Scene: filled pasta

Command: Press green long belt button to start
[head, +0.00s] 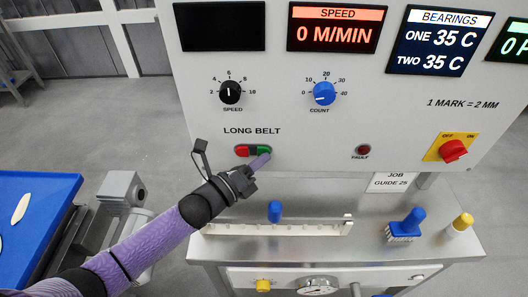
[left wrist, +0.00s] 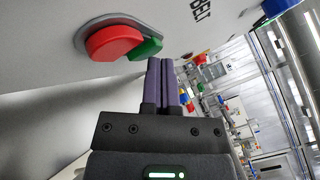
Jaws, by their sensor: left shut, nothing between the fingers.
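The green long belt button (head: 264,149) sits beside a red button (head: 241,150) under the LONG BELT label on the white panel. My left gripper (head: 262,161) reaches in from the left, shut and empty, its purple fingertips at the lower edge of the green button. In the left wrist view the green button (left wrist: 146,47) lies just left of the shut fingertips (left wrist: 160,62), partly hidden behind the large red button (left wrist: 113,42). Whether the tips touch the green button I cannot tell. The speed display (head: 337,29) reads 0 M/MIN. My right gripper is not in view.
The panel (head: 300,130) also carries a black speed knob (head: 230,91), a blue count knob (head: 324,93), a fault lamp (head: 363,150) and a red switch (head: 453,151). Below are a notched rail (head: 300,229) and a blue brush (head: 405,226).

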